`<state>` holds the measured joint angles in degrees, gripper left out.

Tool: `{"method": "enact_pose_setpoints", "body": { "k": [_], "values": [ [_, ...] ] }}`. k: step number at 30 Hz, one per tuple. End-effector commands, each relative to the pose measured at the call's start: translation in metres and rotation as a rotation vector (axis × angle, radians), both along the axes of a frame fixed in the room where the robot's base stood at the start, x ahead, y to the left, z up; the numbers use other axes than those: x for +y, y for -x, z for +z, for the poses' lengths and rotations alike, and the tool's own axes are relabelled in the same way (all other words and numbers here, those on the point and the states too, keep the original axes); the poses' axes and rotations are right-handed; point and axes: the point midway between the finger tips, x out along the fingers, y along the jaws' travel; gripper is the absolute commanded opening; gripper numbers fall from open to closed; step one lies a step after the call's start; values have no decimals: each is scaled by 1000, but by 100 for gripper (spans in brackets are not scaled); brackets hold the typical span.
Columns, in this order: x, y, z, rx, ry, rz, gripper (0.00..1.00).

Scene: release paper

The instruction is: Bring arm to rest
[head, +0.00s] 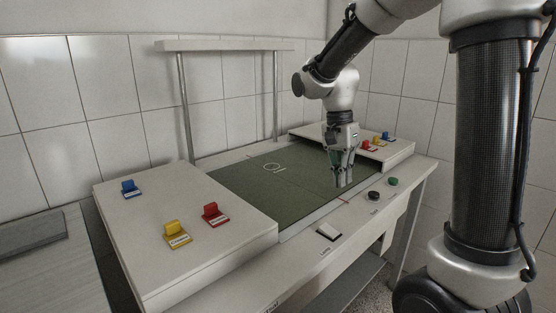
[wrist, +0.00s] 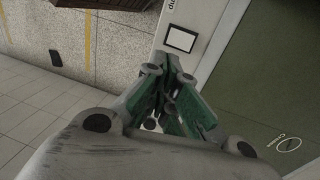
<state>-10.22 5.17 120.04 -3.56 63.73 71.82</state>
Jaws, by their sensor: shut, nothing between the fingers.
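My gripper (head: 342,181) hangs from my arm with its fingers pointing down, over the front right part of the green panel (head: 262,187) in the head view. Its fingers are closed together and hold nothing. In the wrist view, my gripper (wrist: 160,118) shows green finger pads pressed close to each other. A white switch (wrist: 181,39) on the table's front edge lies beyond the fingers there. I cannot tell the exact height of the fingertips over the table.
The table's raised left block (head: 150,245) carries blue (head: 129,189), yellow (head: 177,234) and red (head: 214,214) switches. A black button (head: 374,195) and a green button (head: 393,182) sit right of my gripper. A raised shelf (head: 225,45) stands at the back. Tiled walls enclose the table.

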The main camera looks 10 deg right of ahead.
Motion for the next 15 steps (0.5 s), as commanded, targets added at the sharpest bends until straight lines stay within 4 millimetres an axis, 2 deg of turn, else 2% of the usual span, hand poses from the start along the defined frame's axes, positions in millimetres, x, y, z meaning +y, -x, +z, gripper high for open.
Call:
{"method": "enact_pose_setpoints", "body": {
  "k": [4, 8, 11, 15],
  "values": [
    [0, -1, 0, 4, -15, 93, 0],
    [1, 4, -8, 24, -51, 304, 0],
    [-1, 21, -12, 35, -87, 503, 0],
    [-10, 55, 1, -14, -125, 770, 0]
  ]
}}
